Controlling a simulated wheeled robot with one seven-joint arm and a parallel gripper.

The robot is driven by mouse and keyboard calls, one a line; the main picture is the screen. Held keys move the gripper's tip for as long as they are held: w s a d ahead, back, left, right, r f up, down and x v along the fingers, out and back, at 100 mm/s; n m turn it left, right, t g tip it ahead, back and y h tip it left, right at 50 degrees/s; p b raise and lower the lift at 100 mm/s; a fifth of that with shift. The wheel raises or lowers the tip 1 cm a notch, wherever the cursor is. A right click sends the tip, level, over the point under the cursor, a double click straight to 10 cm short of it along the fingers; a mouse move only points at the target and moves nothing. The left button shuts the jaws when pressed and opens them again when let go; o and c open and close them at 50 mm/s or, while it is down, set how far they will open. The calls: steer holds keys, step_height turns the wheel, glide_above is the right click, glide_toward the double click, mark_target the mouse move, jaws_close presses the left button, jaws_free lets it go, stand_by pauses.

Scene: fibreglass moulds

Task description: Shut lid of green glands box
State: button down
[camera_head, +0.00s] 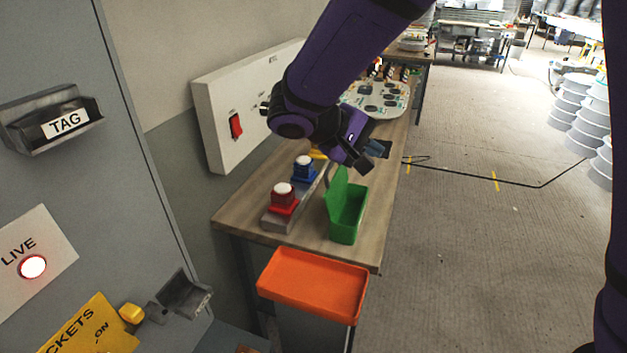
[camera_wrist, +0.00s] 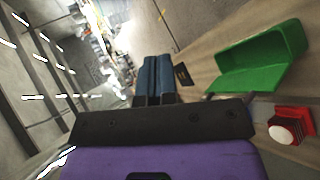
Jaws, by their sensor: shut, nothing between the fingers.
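The green glands box (camera_head: 346,224) stands on the wooden bench near its front right corner. Its lid (camera_head: 338,190) is open and stands up along the box's left side. In the wrist view the green box (camera_wrist: 262,62) is at the right, and I cannot clearly tell lid from box wall there. My gripper (camera_head: 378,149) is above the bench, beyond the box and a little to its right, apart from it. Its two blue fingers (camera_wrist: 154,75) are together with nothing between them. I see nothing of the box's contents.
A red button (camera_head: 283,198) and a blue button (camera_head: 304,168) stand on a grey block left of the box. An orange tray (camera_head: 313,284) is in front of the bench. A white panel with a red switch (camera_head: 236,126) is on the wall.

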mark_target(325, 173)
steer(key=a+f+n+t, duration=0.2)
steer(key=a+f+t, duration=0.35)
steer(key=a, duration=0.55)
steer(key=a+f+n+t, duration=0.35)
steer(key=a+f, duration=0.35)
steer(key=a, duration=0.3)
steer(key=w+d, duration=0.7)
steer(key=d, duration=0.3)
steer(key=shift+f+m+t+h, duration=0.15)
steer(key=shift+m+t+h, duration=0.15)
steer(key=shift+m+t, duration=0.15)
steer(key=shift+w, duration=0.1)
steer(key=shift+d, duration=0.15)
steer(key=shift+d+m, duration=0.2)
steer(key=shift+m, duration=0.1)
